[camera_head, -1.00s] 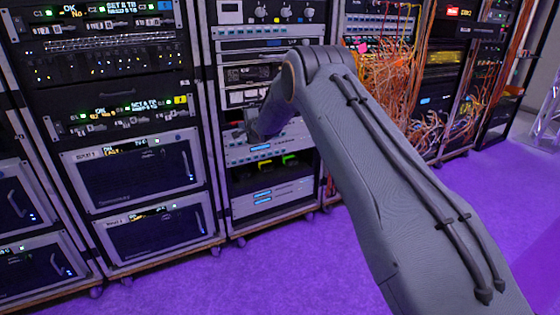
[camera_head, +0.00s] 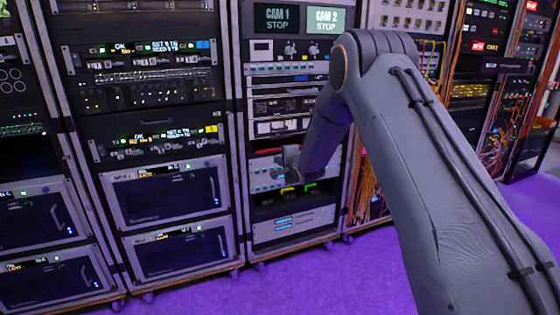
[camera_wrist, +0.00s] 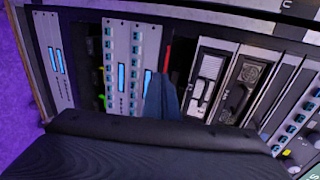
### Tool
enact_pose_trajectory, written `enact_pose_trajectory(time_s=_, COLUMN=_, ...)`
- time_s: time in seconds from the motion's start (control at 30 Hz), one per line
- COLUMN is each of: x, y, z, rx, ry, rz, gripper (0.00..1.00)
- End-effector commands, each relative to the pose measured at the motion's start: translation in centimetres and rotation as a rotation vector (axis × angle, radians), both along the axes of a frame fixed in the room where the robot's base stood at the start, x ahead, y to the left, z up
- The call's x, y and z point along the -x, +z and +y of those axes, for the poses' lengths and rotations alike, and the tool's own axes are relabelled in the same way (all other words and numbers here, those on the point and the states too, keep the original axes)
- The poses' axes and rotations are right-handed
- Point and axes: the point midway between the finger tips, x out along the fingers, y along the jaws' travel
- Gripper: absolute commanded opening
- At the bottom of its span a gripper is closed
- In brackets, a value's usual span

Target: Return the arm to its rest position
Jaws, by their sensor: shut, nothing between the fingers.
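My grey arm (camera_head: 425,130) reaches in from the lower right of the head view, bends at a raised elbow and drops toward the middle rack. My gripper (camera_wrist: 162,97) is shut and empty in the wrist view, its dark fingers in front of the rack panels. In the head view the arm's end (camera_head: 288,160) is small and partly hidden, in front of the middle rack's lower units. I cannot tell the gap between gripper and rack.
The middle rack (camera_head: 292,218) stands on castors, with CAM 1 and CAM 2 screens (camera_head: 300,19) on top. Another rack (camera_head: 168,192) is at its left. Orange cables (camera_head: 368,190) hang at its right. Purple floor (camera_head: 290,290) is clear in front.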

Motion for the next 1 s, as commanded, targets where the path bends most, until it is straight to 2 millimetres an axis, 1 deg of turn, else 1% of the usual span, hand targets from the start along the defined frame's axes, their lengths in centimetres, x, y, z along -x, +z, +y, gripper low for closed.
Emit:
enact_pose_trajectory(time_s=0.17, x=1.2, y=0.5, z=-0.3, rx=0.015, ry=0.001, rz=0.006, gripper=0.00)
enact_pose_trajectory(time_s=0.27, x=2.3, y=1.3, z=-0.4, rx=0.080, ry=0.006, rz=0.027, gripper=0.00)
enact_pose_trajectory(time_s=0.37, x=4.6, y=2.5, z=-1.0, rx=0.200, ry=0.020, rz=0.074, gripper=0.00)
enact_pose_trajectory(time_s=0.47, x=8.0, y=3.7, z=-1.7, rx=0.351, ry=0.056, rz=0.141, gripper=0.00)
enact_pose_trajectory(time_s=0.5, x=9.6, y=4.0, z=-1.9, rx=0.410, ry=0.077, rz=0.171, gripper=0.00)
enact_pose_trajectory(time_s=0.57, x=12.2, y=4.6, z=-2.3, rx=0.495, ry=0.112, rz=0.216, gripper=0.00)
enact_pose_trajectory(time_s=0.6, x=14.0, y=4.8, z=-2.6, rx=0.550, ry=0.140, rz=0.248, gripper=0.00)
enact_pose_trajectory(time_s=0.67, x=16.9, y=5.3, z=-3.1, rx=0.627, ry=0.186, rz=0.292, gripper=0.00)
enact_pose_trajectory(time_s=0.7, x=18.9, y=5.5, z=-3.3, rx=0.676, ry=0.221, rz=0.323, gripper=0.00)
enact_pose_trajectory(time_s=0.77, x=22.0, y=5.9, z=-3.7, rx=0.747, ry=0.280, rz=0.367, gripper=0.00)
enact_pose_trajectory(time_s=0.8, x=24.2, y=6.1, z=-3.9, rx=0.791, ry=0.324, rz=0.397, gripper=0.00)
enact_pose_trajectory(time_s=0.87, x=27.6, y=6.3, z=-4.3, rx=0.853, ry=0.395, rz=0.440, gripper=0.00)
enact_pose_trajectory(time_s=0.9, x=29.9, y=6.4, z=-4.5, rx=0.891, ry=0.445, rz=0.467, gripper=0.00)
enact_pose_trajectory(time_s=0.97, x=33.5, y=6.6, z=-4.9, rx=0.943, ry=0.526, rz=0.506, gripper=0.00)
enact_pose_trajectory(time_s=1.0, x=35.9, y=6.7, z=-5.1, rx=0.976, ry=0.584, rz=0.529, gripper=0.00)
